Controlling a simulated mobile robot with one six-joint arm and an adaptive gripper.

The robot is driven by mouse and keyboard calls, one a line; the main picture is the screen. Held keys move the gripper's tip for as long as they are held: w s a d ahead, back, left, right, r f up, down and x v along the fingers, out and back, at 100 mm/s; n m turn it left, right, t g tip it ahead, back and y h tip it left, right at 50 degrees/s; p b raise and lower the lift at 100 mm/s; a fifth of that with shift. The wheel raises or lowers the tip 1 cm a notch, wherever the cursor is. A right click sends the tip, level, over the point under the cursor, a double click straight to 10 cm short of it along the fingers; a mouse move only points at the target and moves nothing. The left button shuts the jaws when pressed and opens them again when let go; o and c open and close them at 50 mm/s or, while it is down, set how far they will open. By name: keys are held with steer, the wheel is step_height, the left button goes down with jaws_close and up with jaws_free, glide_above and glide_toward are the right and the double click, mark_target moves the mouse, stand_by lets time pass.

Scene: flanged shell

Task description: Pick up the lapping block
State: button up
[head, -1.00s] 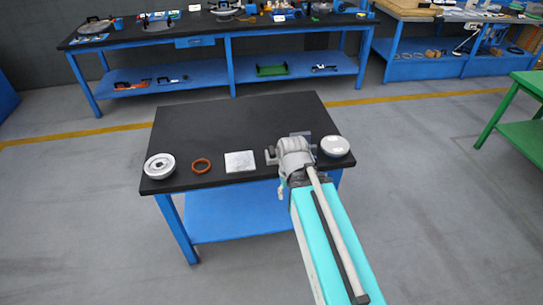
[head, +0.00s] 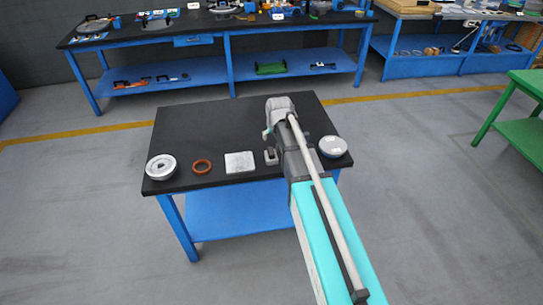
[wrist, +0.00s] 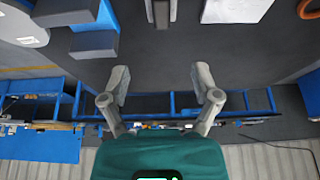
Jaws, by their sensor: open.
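My gripper (wrist: 160,84) is open and empty, with bare dark tabletop between its fingers in the wrist view. A stepped grey-blue block (wrist: 92,28) lies farther left in the wrist view, hidden by my arm in the head view. I cannot tell which is the lapping block.
The black table (head: 195,125) also holds a round metal flanged part (head: 161,167), an orange ring (head: 202,166) and a round pale part (head: 333,146). The table's back left is clear. A long blue bench (head: 180,40) stands behind.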

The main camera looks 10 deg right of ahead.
mark_target(271, 151)
steer(key=shift+f, duration=0.2)
steer(key=b+x, duration=0.8)
steer(key=shift+f, duration=0.1)
stand_by(0.5)
stand_by(0.4)
steer(key=shift+b+x, duration=2.45)
steer(key=shift+x, duration=0.2)
steer(key=shift+s+a, duration=0.1)
steer(key=shift+a, duration=0.05)
jaws_close()
